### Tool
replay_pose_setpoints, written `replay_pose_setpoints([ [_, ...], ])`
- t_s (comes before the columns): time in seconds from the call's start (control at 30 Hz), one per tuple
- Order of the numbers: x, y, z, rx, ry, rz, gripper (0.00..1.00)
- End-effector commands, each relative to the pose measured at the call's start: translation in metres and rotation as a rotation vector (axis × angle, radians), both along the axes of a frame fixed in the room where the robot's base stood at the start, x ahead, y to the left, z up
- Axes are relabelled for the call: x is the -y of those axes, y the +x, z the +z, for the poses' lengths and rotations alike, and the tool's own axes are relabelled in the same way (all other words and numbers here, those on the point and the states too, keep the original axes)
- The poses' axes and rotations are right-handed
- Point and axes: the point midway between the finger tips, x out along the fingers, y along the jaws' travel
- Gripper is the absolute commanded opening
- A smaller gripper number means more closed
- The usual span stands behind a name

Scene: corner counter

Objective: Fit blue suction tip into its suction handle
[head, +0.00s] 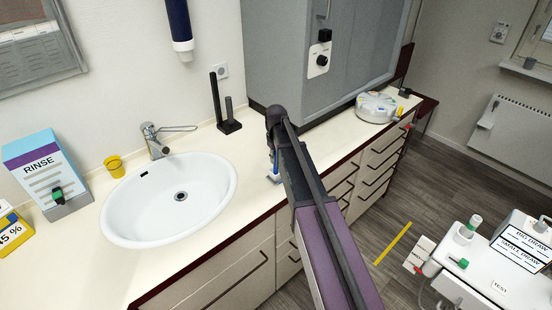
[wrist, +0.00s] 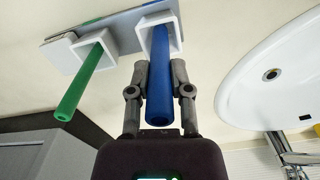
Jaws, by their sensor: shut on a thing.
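The blue suction tip (wrist: 158,88) is a straight blue tube standing in a white square socket (wrist: 145,38) in the wrist view. My gripper (wrist: 160,72) is shut on it, with one finger on each side of the tube. The tip's far end is still inside the socket. In the head view a little of the blue tip (head: 276,166) shows beside my arm, over the counter right of the sink; my arm hides most of the gripper there. I cannot clearly make out which item is the blue tip's suction handle.
A green tip (wrist: 84,80) stands in the neighbouring socket, close to my gripper. The sink (head: 170,200) lies to the left in the head view. A black two-post stand (head: 228,125) is behind. A white unit (head: 470,285) with labels and green-topped pieces is at lower right.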

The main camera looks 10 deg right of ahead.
Motion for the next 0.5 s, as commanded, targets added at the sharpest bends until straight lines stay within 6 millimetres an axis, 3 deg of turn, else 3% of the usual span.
replay_pose_setpoints([
  [0.5,0.000,0.000,0.057,0.000,0.000,0.000,0.02],
])
